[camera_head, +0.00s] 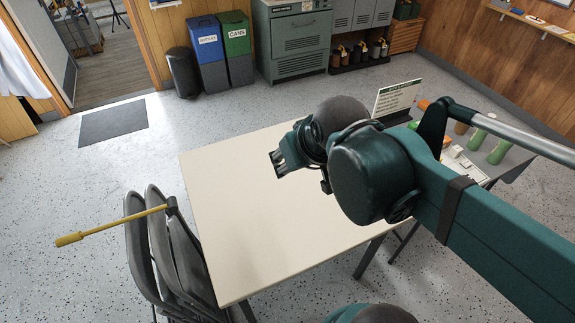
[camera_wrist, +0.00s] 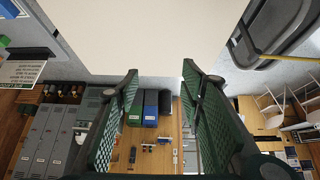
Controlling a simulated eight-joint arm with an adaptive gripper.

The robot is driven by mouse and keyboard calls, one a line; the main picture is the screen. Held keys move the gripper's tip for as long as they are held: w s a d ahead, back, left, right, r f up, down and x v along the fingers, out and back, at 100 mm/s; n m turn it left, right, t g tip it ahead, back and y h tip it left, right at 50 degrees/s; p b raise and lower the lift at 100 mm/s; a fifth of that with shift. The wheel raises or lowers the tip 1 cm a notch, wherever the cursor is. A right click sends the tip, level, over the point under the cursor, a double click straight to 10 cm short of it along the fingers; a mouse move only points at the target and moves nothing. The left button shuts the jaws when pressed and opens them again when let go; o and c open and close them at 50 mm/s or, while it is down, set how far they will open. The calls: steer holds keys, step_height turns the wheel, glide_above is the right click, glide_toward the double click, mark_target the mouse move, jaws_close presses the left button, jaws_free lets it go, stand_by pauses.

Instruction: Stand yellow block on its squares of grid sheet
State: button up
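My gripper (camera_head: 277,163) is over the cream table (camera_head: 235,225), toward its back edge. In the wrist view its two green ribbed fingers (camera_wrist: 160,72) stand wide apart with nothing between them. The tabletop fills the upper middle of the wrist view (camera_wrist: 130,35) and its visible part is bare. I see no yellow block and no grid sheet in either view. My arm covers the right part of the table in the head view, so anything there is hidden.
Folded grey chairs (camera_head: 165,245) lean at the table's left side, with a yellow rod (camera_head: 110,226) sticking out above them. A grey side surface (camera_head: 490,163) at right holds green bottles (camera_head: 499,151) and small items. A lettered sign (camera_head: 397,98) stands behind my arm.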

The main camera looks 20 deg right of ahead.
steer(key=shift+s+a+f, duration=0.35)
steer(key=shift+s+a, duration=0.4)
